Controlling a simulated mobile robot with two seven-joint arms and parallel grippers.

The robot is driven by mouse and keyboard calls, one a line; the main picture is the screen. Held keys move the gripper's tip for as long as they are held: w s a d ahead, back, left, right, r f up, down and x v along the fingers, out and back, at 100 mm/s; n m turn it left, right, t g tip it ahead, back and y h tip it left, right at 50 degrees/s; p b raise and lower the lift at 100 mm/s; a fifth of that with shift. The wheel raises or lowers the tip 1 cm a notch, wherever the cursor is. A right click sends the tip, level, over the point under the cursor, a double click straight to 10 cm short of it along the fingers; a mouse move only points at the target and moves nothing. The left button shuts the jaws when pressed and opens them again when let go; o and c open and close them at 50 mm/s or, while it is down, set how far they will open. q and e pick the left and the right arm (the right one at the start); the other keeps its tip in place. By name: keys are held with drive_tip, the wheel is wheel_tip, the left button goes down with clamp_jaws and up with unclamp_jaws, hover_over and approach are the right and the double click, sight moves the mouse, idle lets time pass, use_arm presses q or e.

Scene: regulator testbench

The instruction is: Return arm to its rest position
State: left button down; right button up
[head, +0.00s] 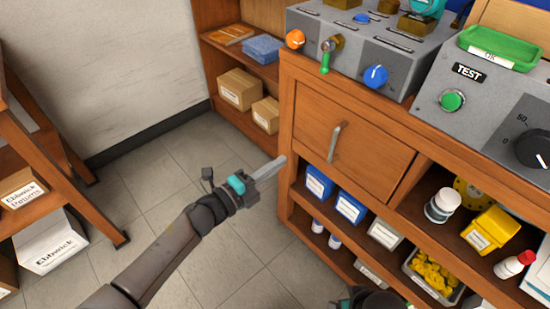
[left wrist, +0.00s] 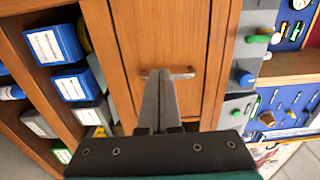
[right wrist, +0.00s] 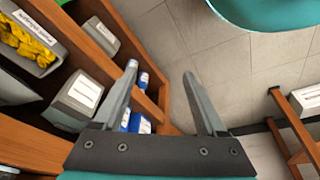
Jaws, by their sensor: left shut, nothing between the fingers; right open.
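My left gripper (head: 270,168) is shut and empty. In the head view it is held out over the floor, left of the wooden bench (head: 286,130). In the left wrist view its closed fingers (left wrist: 158,100) point toward the drawer front (left wrist: 160,40) and overlap the drawer's metal handle (left wrist: 181,73); I cannot tell from that view how far apart they are. The handle (head: 335,144) stands clear of the gripper in the head view. My right gripper (right wrist: 160,85) is open and empty, in front of the lower shelves; only part of that arm shows at the head view's bottom edge.
Bench shelves hold blue boxes (head: 350,207), a yellow container (head: 490,231) and a white jar (head: 442,205). Grey test panels with knobs (head: 376,76) stand on top. A wooden rack (head: 50,140) with boxes is at the left. The tiled floor (head: 150,180) between is clear.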

use_arm(q)
drive_tip(key=shift+s+a, duration=0.1)
drive_tip(key=shift+s, duration=0.05)
use_arm(e)
drive_tip(key=shift+f, duration=0.1)
